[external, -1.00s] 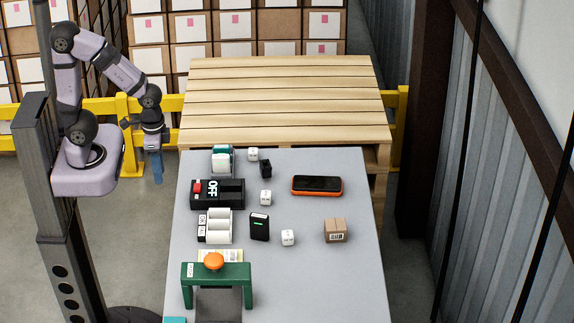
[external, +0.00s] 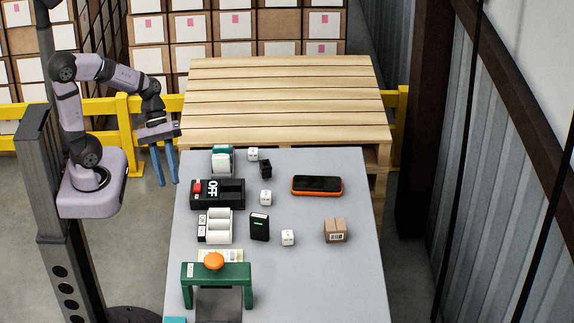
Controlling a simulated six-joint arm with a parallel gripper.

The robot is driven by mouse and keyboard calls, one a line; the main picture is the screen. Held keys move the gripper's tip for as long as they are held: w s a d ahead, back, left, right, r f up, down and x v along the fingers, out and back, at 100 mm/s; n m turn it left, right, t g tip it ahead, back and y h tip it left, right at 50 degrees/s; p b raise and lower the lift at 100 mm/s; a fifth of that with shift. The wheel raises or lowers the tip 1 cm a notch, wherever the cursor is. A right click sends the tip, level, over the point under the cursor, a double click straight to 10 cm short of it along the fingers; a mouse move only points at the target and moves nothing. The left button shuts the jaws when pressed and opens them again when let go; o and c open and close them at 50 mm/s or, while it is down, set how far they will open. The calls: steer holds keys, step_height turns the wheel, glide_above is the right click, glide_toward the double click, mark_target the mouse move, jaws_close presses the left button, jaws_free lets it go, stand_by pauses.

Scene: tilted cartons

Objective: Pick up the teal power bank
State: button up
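Two teal things show in the external view, and I cannot tell for sure which is the power bank. One teal block (external: 222,149) is at the back left of the grey table, partly hidden behind a white piece. Another teal piece (external: 175,320) is cut off by the bottom edge of the picture, at the table's front left. My gripper (external: 168,184) hangs just left of the table's back left corner, blue fingers pointing down. The fingers are apart with nothing between them.
On the grey table (external: 342,275) are a black OFF switch box (external: 231,194), white rolls (external: 219,226), a black device with green light (external: 259,227), several white dice, an orange-edged phone (external: 317,185), a small carton (external: 335,230) and a green frame with orange knob (external: 215,270). The right side is mostly clear.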

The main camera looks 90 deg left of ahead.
steer(key=w+a+n+t+b, duration=0.75)
steer(key=a+n+t, duration=0.3)
steer(key=n, duration=0.25)
steer(key=s+a+r+n+t+y+b, duration=0.1)
steer(key=a+r+n+t+y+b, duration=0.15)
steer(key=a+n, duration=0.4)
steer(key=a+r+n+t+y+b, duration=0.2)
steer(key=a+n+t+y, duration=0.15)
steer(key=a, duration=0.55)
steer(key=m, duration=0.1)
glide_toward(232, 147)
steer(key=shift+g+y, duration=0.3)
steer(key=shift+g, duration=0.05)
steer(key=shift+w+f+p, duration=0.2)
steer(key=shift+w+p, duration=0.1)
steer(key=shift+w, duration=1.2)
steer(key=shift+w+f+p, duration=0.2)
steer(key=shift+w+p, duration=0.05)
steer(key=shift+w, duration=1.3)
steer(key=w, duration=0.4)
steer(key=shift+d+r+p, duration=0.15)
steer(key=shift+r+p, duration=0.05)
steer(key=shift+p, duration=0.2)
steer(key=shift+w, duration=0.6)
steer(key=shift+c, duration=0.3)
